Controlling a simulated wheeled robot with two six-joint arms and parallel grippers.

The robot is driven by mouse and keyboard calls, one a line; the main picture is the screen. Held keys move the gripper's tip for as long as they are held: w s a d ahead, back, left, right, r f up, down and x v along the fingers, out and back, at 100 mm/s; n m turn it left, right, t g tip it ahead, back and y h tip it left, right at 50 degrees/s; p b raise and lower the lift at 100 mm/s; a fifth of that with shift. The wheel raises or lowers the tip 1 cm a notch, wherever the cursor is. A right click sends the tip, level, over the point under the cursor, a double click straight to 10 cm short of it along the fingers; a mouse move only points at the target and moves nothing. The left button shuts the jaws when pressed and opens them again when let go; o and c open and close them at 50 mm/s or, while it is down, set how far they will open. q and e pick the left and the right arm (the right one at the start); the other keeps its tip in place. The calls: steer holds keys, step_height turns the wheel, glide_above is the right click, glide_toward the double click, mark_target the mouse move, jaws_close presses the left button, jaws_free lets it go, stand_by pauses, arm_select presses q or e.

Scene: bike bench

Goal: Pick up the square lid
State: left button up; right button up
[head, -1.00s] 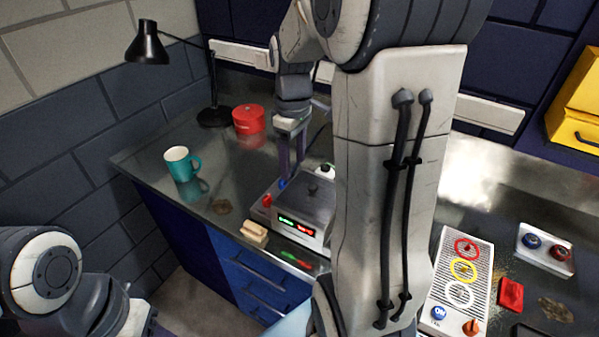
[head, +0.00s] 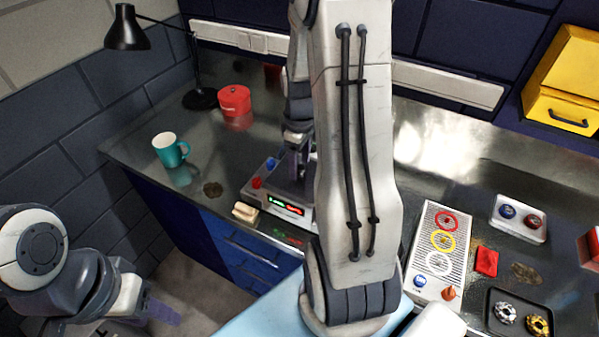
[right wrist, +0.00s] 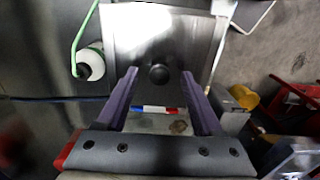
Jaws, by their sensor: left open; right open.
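The square lid (right wrist: 150,28) is a grey metal plate with a round black knob (right wrist: 159,74) in the right wrist view. In the head view, my right gripper (head: 299,172) and its arm hide most of the lid on the box (head: 282,207) with the lit green and red display. My right gripper is open. In the right wrist view its fingers (right wrist: 159,84) appear on either side of the knob, with gaps; whether they are down at its height I cannot tell. My left gripper (head: 160,308) is open, low at the left, off the bench.
A teal mug (head: 169,150), a red tin (head: 234,101) and a black lamp (head: 200,97) stand left of the box. A tan block (head: 245,212) lies by the front edge. A white bottle (right wrist: 90,64) with a green tube stands beside the lid. A ring panel (head: 440,250) is at right.

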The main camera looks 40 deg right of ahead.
steer(key=shift+f, duration=0.3)
jaws_close()
steer(key=shift+r, duration=0.1)
